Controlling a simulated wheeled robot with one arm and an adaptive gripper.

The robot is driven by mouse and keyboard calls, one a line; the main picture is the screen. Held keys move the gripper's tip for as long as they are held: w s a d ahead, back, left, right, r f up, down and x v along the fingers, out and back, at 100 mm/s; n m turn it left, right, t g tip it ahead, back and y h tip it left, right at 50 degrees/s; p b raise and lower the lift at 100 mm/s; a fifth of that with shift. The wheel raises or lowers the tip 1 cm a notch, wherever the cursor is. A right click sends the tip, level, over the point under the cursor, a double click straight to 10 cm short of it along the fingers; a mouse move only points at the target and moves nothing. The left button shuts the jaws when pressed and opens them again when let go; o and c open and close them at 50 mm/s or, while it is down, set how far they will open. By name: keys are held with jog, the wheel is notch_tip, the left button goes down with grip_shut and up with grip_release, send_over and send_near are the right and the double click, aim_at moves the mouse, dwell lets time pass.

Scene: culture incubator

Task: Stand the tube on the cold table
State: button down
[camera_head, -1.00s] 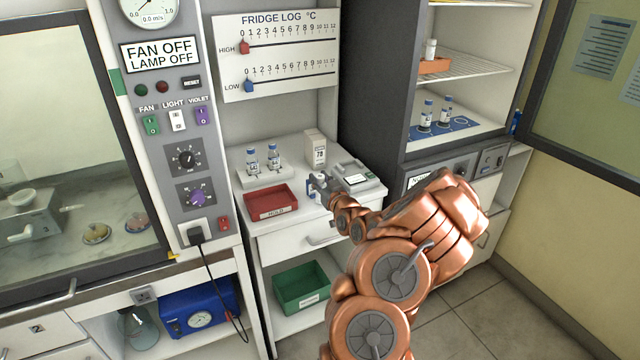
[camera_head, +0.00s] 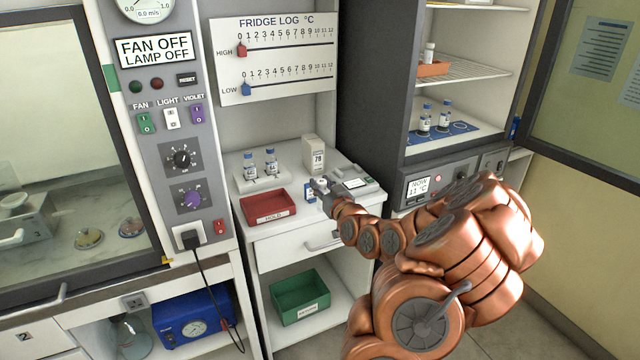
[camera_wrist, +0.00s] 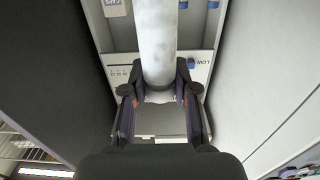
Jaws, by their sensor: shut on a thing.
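My gripper (camera_head: 322,187) is over the white counter, right of the red tray. In the wrist view my gripper (camera_wrist: 159,88) is shut on a pale, whitish tube (camera_wrist: 157,40), which runs up from between the fingers to the top edge. In the head view the held tube is small and mostly hidden by the fingers; I cannot tell if its base touches anything.
Two blue-capped bottles (camera_head: 271,163) stand on a white block behind the red tray (camera_head: 268,207). A pale box (camera_head: 313,153) stands behind my gripper. The open fridge at right has two bottles on a blue mat (camera_head: 462,128). A green bin (camera_head: 300,296) sits below.

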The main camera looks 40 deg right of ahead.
jog(key=shift+s+a, duration=0.5)
jog(key=shift+s, duration=0.1)
jog(key=shift+s+f+b, duration=0.1)
jog(key=shift+s+b, duration=0.3)
jog(key=shift+b, duration=0.85)
jog(key=shift+s+a+b, duration=0.1)
jog(key=shift+s+b, duration=0.15)
jog(key=shift+b, duration=0.4)
jog(key=s+a+b, duration=0.1)
jog(key=b, duration=0.3)
jog(key=shift+a, duration=0.25)
jog(key=shift+s+b, duration=0.1)
jog(key=shift+b, duration=0.6)
jog(key=shift+s+a+r+b, duration=0.3)
jog(key=shift+s+a+b, duration=0.55)
jog(key=shift+b, duration=1.15)
jog(key=shift+s+a+r+b, duration=0.25)
jog(key=shift+s+a+b, duration=0.6)
jog(key=shift+b, duration=1.1)
